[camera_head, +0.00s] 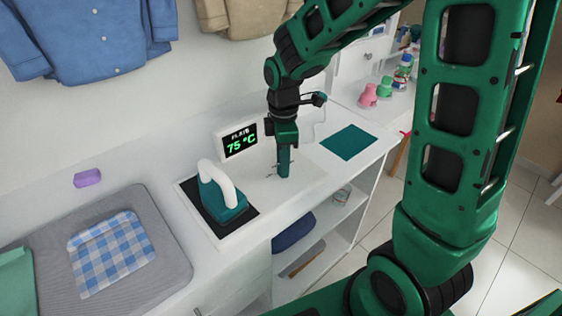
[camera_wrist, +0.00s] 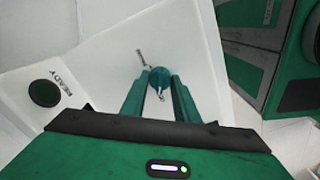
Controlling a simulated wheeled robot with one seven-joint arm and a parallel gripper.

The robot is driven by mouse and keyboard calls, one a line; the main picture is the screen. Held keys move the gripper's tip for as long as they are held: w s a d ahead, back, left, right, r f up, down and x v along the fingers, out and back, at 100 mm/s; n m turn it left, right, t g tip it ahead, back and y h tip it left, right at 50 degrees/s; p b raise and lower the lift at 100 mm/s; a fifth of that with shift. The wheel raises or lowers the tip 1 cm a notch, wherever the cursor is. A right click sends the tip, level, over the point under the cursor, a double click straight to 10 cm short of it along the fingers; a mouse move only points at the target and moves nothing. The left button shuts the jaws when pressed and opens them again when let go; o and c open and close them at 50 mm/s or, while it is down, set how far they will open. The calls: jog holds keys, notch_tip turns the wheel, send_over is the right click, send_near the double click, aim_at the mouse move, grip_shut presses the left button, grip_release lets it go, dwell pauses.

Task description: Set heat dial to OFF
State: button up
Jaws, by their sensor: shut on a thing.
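The heat dial (camera_wrist: 158,76) is a small teal knob on a white panel, seen in the wrist view between my fingertips. My gripper (camera_wrist: 158,84) is shut on it, one teal finger on each side. Small grey marks show above and below the dial, but I cannot read any lettering there. In the head view my gripper (camera_head: 283,172) points down at the white counter and hides the dial. The display (camera_head: 238,142) behind it reads 75 °C in green. A teal iron with a white handle (camera_head: 222,197) stands on a dark pad left of my gripper.
A dark round indicator marked READY (camera_wrist: 43,93) is on the panel. A grey ironing mat (camera_head: 165,230) holds a folded checked cloth (camera_head: 112,253). A teal mat (camera_head: 349,142) lies right of my gripper. Bottles (camera_head: 385,87) stand farther right. Shirts (camera_head: 85,40) hang above.

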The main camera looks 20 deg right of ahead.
jog(key=shift+w+d+r+n, duration=0.1)
jog(key=shift+w+d+n, duration=0.1)
jog(key=shift+n, duration=0.5)
jog(key=shift+a, duration=0.1)
jog(key=o, duration=1.1)
jog(key=shift+c, duration=0.2)
jog(key=shift+s, duration=0.1)
notch_tip(320, 180, up, 11)
jog(key=shift+f, duration=0.2)
